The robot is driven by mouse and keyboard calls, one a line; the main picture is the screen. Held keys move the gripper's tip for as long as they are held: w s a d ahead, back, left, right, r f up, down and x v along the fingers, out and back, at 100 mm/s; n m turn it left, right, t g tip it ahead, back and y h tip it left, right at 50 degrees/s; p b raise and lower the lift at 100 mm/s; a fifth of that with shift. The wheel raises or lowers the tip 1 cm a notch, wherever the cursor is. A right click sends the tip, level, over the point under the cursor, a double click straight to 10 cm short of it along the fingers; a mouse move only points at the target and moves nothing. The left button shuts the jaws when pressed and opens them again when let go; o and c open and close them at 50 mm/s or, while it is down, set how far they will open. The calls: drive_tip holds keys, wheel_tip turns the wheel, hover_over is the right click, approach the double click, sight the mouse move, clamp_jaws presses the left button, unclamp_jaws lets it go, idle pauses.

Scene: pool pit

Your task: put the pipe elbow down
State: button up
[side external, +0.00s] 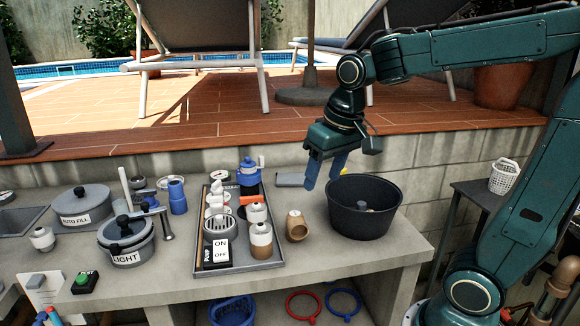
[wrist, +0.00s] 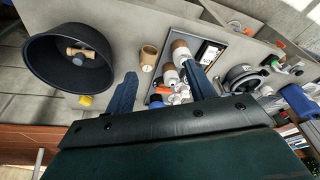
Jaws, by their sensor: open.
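My gripper (side external: 322,180) is open and empty, held above the counter just left of the black bucket (side external: 342,222). Its two blue fingers are spread apart in the wrist view (wrist: 160,72). A short tan pipe fitting (side external: 296,228) stands on the counter between the tray and the bucket; it also shows in the wrist view (wrist: 149,57). Another tan fitting with a grey end (wrist: 80,52) lies inside the bucket. I cannot tell for certain which of the two is the pipe elbow. Neither is touched by the fingers.
A grey tray (side external: 240,268) holds white and brown fittings, a blue valve and an ON/OFF sign. Lidded grey pots (side external: 82,206) stand further left. A yellow item (wrist: 85,100) is beside the bucket. The counter's front right is bare.

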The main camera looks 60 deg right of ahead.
drive_tip(key=s+a+n+t, duration=0.2)
drive_tip(key=s+a+n, duration=0.1)
drive_tip(key=s, duration=0.8)
drive_tip(key=shift+s+a+f+t, duration=0.25)
drive_tip(key=shift+a+t, duration=0.05)
drive_tip(key=shift+a, duration=0.25)
